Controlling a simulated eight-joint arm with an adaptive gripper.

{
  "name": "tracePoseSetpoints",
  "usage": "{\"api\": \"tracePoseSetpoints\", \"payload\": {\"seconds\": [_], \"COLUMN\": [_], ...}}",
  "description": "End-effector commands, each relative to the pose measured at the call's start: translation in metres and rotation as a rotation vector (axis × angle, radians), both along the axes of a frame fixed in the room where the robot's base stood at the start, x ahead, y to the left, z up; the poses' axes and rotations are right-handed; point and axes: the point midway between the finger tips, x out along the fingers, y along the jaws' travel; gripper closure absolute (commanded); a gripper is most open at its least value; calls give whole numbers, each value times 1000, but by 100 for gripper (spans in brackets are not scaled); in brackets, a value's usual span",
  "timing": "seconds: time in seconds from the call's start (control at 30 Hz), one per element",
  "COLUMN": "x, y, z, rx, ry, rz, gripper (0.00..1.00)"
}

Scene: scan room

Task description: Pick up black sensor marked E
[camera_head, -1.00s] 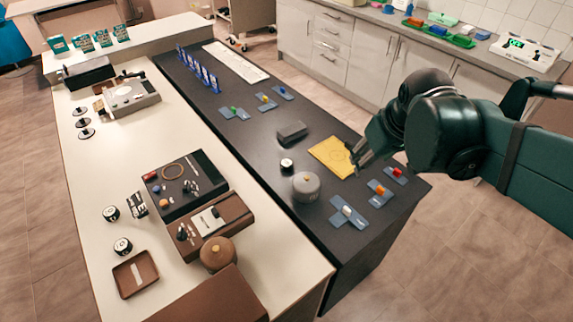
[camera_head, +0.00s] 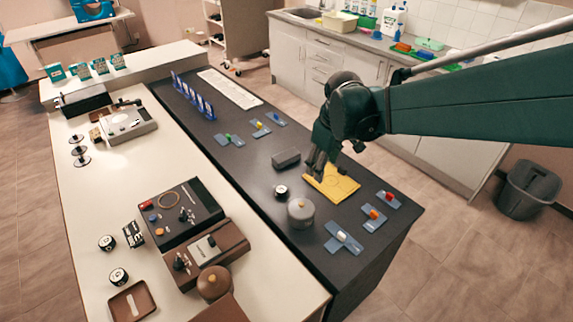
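Several small round black pieces with white tops are in view. One (camera_head: 281,191) stands on the dark counter, left of the yellow pad. Two more, an upper one (camera_head: 107,242) and a lower one (camera_head: 118,277), stand on the white counter at the lower left. Their marks are too small to read surely, so I cannot tell which is E. My gripper (camera_head: 318,174) points down over the left end of the yellow pad (camera_head: 345,187), right of the nearest black piece and apart from it. I see nothing held, but its finger opening is unclear.
A grey lidded pot (camera_head: 301,213) and a dark grey block (camera_head: 286,158) stand near my gripper. Blue plates with coloured knobs (camera_head: 374,216) lie at the right. A black-and-white block (camera_head: 133,234) and a brown tray (camera_head: 132,303) are on the white counter.

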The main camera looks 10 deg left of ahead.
Motion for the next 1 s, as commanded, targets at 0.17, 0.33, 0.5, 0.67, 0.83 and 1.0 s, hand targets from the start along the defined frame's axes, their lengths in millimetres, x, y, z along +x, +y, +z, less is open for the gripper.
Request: {"api": "tracePoseSetpoints", "payload": {"seconds": [0.17, 0.33, 0.5, 0.67, 0.83, 1.0], "x": [20, 35, 49, 61, 72, 79], "y": [23, 44, 66, 86, 108, 129], "z": [-15, -32, -50, -70, -93, -116], "rx": [-20, -38, -56, -71, -87, -101], "ry": [29, 58, 87, 114, 143, 170], "rz": [75, 147, 222, 290, 363, 433], "gripper": [53, 53, 53, 53, 53, 53]}}
